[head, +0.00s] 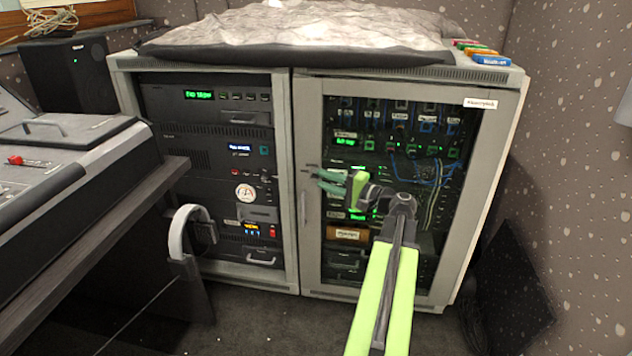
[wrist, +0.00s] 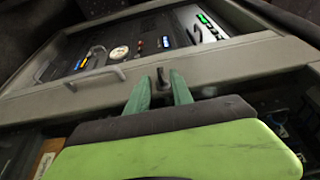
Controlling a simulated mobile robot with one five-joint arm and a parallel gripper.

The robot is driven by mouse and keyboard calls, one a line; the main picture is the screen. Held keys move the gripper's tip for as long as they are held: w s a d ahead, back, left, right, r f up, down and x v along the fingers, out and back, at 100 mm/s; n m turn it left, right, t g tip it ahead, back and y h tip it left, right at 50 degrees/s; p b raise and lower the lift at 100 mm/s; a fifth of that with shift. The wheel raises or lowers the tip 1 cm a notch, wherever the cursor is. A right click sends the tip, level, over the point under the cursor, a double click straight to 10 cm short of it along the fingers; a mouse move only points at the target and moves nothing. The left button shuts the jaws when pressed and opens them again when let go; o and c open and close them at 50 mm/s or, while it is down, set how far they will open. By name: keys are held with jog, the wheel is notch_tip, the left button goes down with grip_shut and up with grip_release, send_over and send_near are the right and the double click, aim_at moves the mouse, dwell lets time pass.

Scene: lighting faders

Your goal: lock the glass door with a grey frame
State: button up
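The glass door with a grey frame (head: 310,250) is on the right half of the cabinet and looks closed. Its frame shows in the wrist view (wrist: 60,98). A vertical bar handle (head: 303,207) is on its left side; it also shows in the wrist view (wrist: 95,76). A small dark key or knob (wrist: 163,76) stands out from the frame in the wrist view. My gripper (head: 314,179) is in front of the door's left edge, open, with its green fingers (wrist: 160,82) apart on either side of the knob. I cannot tell whether they touch it.
A rack of equipment (head: 205,150) fills the left half of the cabinet. A crumpled cover (head: 300,28) lies on top, with coloured labelled items (head: 490,59) at its right. A desk with a console (head: 70,170) and hanging headphones (head: 187,225) stand at left. The floor in front is mostly clear.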

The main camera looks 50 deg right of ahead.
jog(key=shift+w+a, duration=0.2)
jog(key=shift+w, duration=0.85)
grip_shut()
